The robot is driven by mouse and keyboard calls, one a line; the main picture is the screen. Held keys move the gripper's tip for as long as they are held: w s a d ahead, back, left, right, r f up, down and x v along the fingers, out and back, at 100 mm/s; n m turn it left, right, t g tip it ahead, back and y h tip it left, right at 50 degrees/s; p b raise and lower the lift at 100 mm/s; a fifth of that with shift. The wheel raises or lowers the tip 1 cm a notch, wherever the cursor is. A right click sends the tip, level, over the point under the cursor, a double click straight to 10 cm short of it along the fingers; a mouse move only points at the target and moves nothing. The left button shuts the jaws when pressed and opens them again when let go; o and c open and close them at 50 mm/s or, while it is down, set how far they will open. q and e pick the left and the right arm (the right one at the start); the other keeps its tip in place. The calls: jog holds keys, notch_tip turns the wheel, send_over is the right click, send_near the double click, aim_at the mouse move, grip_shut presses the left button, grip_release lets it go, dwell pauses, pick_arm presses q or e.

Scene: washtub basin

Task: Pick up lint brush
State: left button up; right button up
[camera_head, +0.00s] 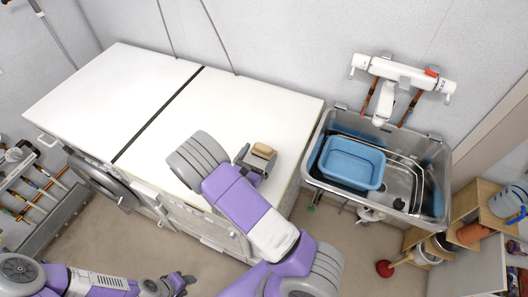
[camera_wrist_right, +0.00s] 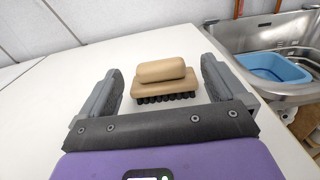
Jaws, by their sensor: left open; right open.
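The lint brush (camera_wrist_right: 165,80) has a tan wooden body with a rounded grip on top and dark bristles below. It rests on the white appliance top (camera_head: 260,100), and its tan top (camera_head: 263,150) shows in the head view near the front right of that top. My right gripper (camera_wrist_right: 162,88) is open, with one finger on each side of the brush and visible gaps between. It also shows in the head view (camera_head: 254,158), partly hiding the brush. My left gripper (camera_head: 182,282) is low at the bottom of the head view, open and far from the brush.
A metal sink (camera_head: 440,155) with a blue basin (camera_head: 352,162) stands right of the appliances. A white faucet (camera_head: 383,100) hangs above it. A red plunger (camera_head: 385,268) and wooden shelves (camera_head: 467,212) are at lower right. Most of the white top is clear.

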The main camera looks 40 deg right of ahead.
jog(key=x, duration=0.6)
jog(key=c, duration=1.1)
